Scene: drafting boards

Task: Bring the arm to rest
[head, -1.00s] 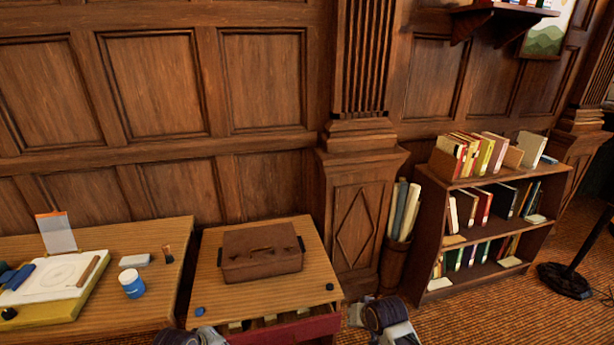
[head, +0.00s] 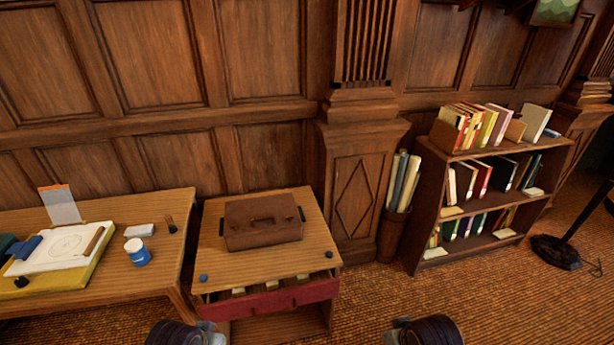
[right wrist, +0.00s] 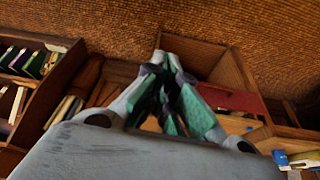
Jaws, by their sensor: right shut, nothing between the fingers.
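My right gripper (right wrist: 168,62) shows in the right wrist view, with its teal-padded fingers closed together and nothing between them. Behind it in that view are the carpet and the small wooden cabinet with its red drawer front (right wrist: 228,98). In the head view only a dark rounded part of my right arm (head: 428,332) shows at the bottom edge, right of the cabinet. A similar part of my left arm (head: 175,333) shows at the bottom left. My left gripper is not in view.
The cabinet (head: 215,265) has its red drawer (head: 275,298) pulled partly out and a brown case (head: 262,222) on top. A drafting table (head: 150,190) stands left of it. A bookcase (head: 430,235) stands right. Carpet (head: 480,300) is clear in front of the bookcase.

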